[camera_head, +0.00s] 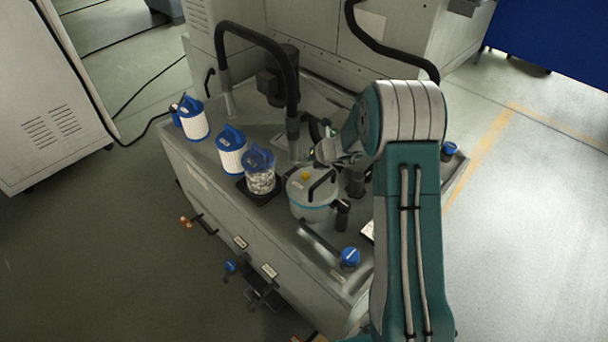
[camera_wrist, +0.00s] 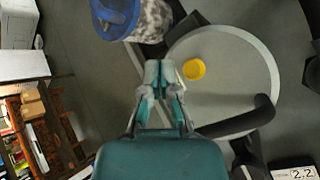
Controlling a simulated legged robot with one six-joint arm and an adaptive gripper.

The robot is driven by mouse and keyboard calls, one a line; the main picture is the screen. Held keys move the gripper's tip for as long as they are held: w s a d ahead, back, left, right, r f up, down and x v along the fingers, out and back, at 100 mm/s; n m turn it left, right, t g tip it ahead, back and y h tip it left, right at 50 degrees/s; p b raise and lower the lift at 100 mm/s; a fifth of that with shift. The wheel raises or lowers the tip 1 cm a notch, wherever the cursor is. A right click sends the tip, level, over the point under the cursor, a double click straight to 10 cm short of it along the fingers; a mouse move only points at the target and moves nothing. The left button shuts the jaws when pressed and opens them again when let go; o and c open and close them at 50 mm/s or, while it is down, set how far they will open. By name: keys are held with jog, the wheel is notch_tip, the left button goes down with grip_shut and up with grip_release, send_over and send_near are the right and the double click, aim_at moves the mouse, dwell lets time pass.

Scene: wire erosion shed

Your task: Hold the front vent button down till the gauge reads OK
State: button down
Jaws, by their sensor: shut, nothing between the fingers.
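The yellow vent button (camera_head: 305,176) stands on the pale round lid of a grey canister (camera_head: 311,196) near the front of the tank top. In the wrist view the yellow button (camera_wrist: 194,69) is just right of my fingertips, on the lid (camera_wrist: 232,52). My gripper (camera_wrist: 160,76) is shut and empty, pointing at the lid's left edge; it appears apart from the button. In the head view my gripper (camera_head: 325,152) is above and behind the lid, partly hard to make out. A gauge display (camera_wrist: 293,174) reads 2.2 in the wrist view; its white face (camera_head: 367,230) is partly hidden by my arm.
A black handle (camera_wrist: 243,121) arches over the lid beside the button. A blue-topped clear filter (camera_head: 260,172) stands left of the canister, with white filters (camera_head: 231,152) beyond. A black hose (camera_head: 262,42) arches behind. A blue knob (camera_head: 350,257) sits near the front edge.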

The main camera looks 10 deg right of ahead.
aim_at(306, 176)
jog(key=f, duration=0.3)
jog(key=shift+d, duration=0.4)
jog(key=shift+f, duration=0.3)
jog(key=shift+a+f, duration=0.15)
jog(key=shift+a, duration=0.25)
jog(key=shift+d, duration=0.25)
jog(key=shift+a, duration=0.15)
jog(key=shift+f, duration=0.15)
jog(key=shift+f, duration=0.15)
jog(key=shift+s+f, duration=0.1)
jog(key=shift+f, duration=0.15)
dwell(0.4)
